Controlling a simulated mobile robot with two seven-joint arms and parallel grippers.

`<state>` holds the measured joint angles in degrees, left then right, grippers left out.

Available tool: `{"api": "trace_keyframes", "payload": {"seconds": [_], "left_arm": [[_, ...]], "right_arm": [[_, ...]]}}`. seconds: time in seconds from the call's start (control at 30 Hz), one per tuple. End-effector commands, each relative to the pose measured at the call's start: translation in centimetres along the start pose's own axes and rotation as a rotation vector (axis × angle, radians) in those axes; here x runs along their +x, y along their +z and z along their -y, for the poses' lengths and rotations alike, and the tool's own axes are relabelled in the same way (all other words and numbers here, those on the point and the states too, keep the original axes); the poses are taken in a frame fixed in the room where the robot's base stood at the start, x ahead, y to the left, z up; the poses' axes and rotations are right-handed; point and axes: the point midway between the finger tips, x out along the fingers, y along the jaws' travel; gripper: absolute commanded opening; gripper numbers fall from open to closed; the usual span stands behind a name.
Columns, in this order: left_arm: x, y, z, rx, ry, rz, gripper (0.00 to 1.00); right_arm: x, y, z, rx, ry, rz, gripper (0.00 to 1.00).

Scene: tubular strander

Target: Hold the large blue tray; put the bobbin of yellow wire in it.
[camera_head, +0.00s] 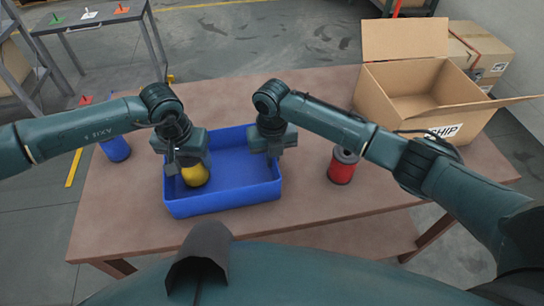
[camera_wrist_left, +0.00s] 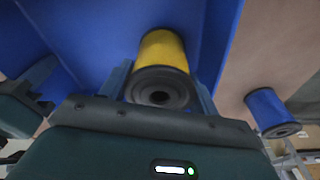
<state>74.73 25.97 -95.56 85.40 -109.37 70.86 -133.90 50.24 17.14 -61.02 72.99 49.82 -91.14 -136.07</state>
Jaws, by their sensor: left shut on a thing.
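The bobbin of yellow wire (camera_head: 196,176) is in the left part of the large blue tray (camera_head: 222,202). It also shows in the left wrist view (camera_wrist_left: 162,50), its dark flange towards the camera. My left gripper (camera_head: 185,163) is shut on this bobbin, with a finger on each side of it in the left wrist view. Whether the bobbin touches the tray floor is hard to tell. My right gripper (camera_head: 273,150) is at the tray's right wall, towards the back corner; its fingertips are too small and hidden to show whether they are shut on the wall.
A bobbin of blue wire (camera_head: 116,149) stands left of the tray and shows in the left wrist view (camera_wrist_left: 270,110). A bobbin of red wire (camera_head: 342,166) stands to the right. An open cardboard box (camera_head: 405,90) is at the table's right end. The table (camera_head: 230,88) is clear behind the tray.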

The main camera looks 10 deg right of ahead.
Motion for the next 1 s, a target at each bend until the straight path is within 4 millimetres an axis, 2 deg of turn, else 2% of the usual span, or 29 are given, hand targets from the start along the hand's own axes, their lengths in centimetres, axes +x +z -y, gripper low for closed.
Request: {"api": "trace_keyframes", "payload": {"seconds": [0.3,0.63,0.67,0.93,1.0], "left_arm": [[1.1,0.2,0.0,0.000,0.001,-0.001,0.28],[1.3,0.2,0.0,0.001,0.001,-0.001,0.28],[1.3,0.2,0.0,0.001,0.001,-0.001,0.62],[1.3,0.2,0.0,0.001,0.001,-0.001,0.84],[1.3,0.2,0.0,0.001,0.000,0.000,0.86]], "right_arm": [[-0.1,0.0,0.0,0.000,0.001,0.001,0.00],[-0.1,0.0,0.0,0.000,0.001,0.001,0.00],[-0.1,0.0,0.0,0.000,0.001,0.001,0.00],[-0.1,0.0,0.0,0.000,0.001,0.001,0.00],[-0.1,0.0,0.0,0.000,0.001,0.001,0.00]]}}
